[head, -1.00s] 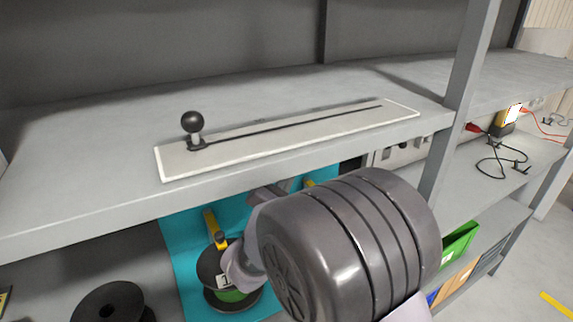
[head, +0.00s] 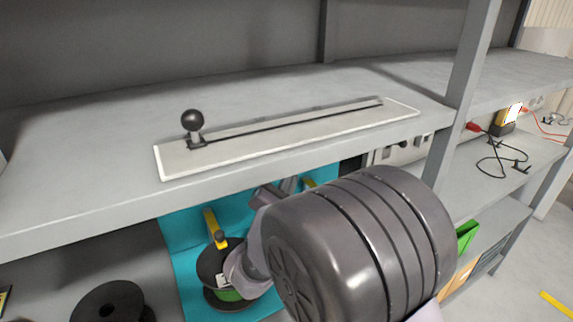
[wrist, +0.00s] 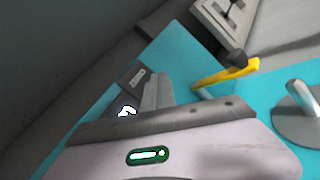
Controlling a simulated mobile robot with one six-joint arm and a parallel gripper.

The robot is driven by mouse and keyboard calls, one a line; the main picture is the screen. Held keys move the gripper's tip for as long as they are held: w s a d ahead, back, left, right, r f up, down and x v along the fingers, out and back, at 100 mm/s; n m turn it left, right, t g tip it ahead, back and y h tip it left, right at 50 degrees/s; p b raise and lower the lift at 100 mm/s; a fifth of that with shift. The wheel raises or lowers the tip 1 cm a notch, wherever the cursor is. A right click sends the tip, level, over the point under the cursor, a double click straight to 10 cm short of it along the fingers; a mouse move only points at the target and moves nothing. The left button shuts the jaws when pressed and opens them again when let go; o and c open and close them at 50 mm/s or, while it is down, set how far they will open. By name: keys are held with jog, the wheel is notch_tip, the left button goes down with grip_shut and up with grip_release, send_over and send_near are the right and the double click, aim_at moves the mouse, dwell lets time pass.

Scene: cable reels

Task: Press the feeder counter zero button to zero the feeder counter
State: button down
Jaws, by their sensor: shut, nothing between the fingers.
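My gripper (wrist: 154,88) is shut and empty in the wrist view, low over the teal mat (wrist: 190,52). A small dark box-like part (wrist: 134,78) with a pale marking shows beside the fingers, and a glowing white patch (wrist: 126,111) lies just left of them. I cannot tell whether these belong to the feeder counter. The zero button cannot be made out. In the head view my gripper (head: 268,196) shows partly under the upper shelf, and my large dark arm joint hides much of the mat.
A yellow lever with a black knob (wrist: 241,62) stands right of my gripper, near a grey panel (wrist: 222,22) and a metal post on a round base (wrist: 298,117). In the head view, a cable reel (head: 230,285) is close to my arm. The upper shelf (head: 100,215) overhangs the mat.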

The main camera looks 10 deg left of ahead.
jog(key=shift+s, duration=0.1)
jog(key=s+d, duration=0.1)
jog(key=s, duration=0.1)
jog(key=s+d+b, duration=0.1)
jog(key=s, duration=0.1)
jog(key=shift+d, duration=0.4)
